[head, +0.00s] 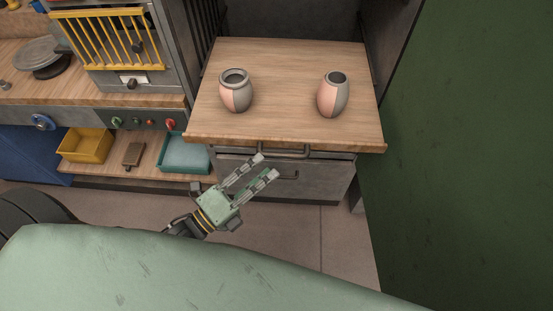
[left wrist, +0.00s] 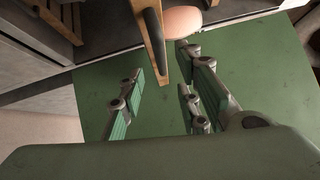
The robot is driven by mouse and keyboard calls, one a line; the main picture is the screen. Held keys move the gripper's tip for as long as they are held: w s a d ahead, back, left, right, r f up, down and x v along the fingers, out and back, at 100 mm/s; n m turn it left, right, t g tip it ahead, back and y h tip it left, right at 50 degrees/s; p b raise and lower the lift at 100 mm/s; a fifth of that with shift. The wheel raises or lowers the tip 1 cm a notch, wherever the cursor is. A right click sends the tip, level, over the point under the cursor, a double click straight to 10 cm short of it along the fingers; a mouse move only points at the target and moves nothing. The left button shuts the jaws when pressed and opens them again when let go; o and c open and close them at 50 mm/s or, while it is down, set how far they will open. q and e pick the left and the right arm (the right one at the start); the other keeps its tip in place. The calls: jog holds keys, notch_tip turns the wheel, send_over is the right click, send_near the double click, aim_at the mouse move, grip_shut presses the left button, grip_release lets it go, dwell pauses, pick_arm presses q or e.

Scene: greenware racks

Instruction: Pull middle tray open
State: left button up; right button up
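A wooden tray (head: 283,128) spans the cabinet bay at the centre of the head view, with a grey bar handle (head: 284,152) under its front edge. I cannot tell which of these belongs to the middle tray. My left gripper (head: 265,166) is open and empty, just in front of the handles. In the left wrist view its fingers (left wrist: 160,70) are apart, with a wooden edge (left wrist: 154,42) seen between and beyond them. Contact with a handle is not visible. My right gripper is out of view.
Two pink-and-grey vases stand upright on the wooden tray, a left one (head: 236,94) and a right one (head: 331,97). A green wall (head: 465,150) closes the right side.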

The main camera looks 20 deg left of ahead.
pick_arm(q)
jog(key=shift+v, duration=2.35)
jog(key=shift+w, duration=0.1)
jog(key=s+a+f+n+g+y, duration=0.25)
jog(key=f+n, duration=0.25)
jog(key=f, duration=0.6)
jog(key=s+a+f+n+g+y, duration=0.25)
jog(key=f+n, duration=0.25)
jog(key=f, duration=0.6)
jog(key=s+a+f+n+g+y, duration=0.2)
jog(key=f+n+g+y, duration=0.15)
jog(key=f, duration=0.75)
jog(key=s+d+f+n+g, duration=0.1)
jog(key=s+f+n+g, duration=0.2)
jog(key=s+f, duration=0.3)
jog(key=s+d+f+n+g, duration=0.1)
jog(key=s+f+n+g, duration=0.3)
jog(key=s, duration=1)
notch_tip(320, 180, down, 4)
jog(key=shift+s+d+r+n+y, duration=0.25)
jog(key=shift+n+y, duration=0.2)
jog(key=shift+n, duration=0.8)
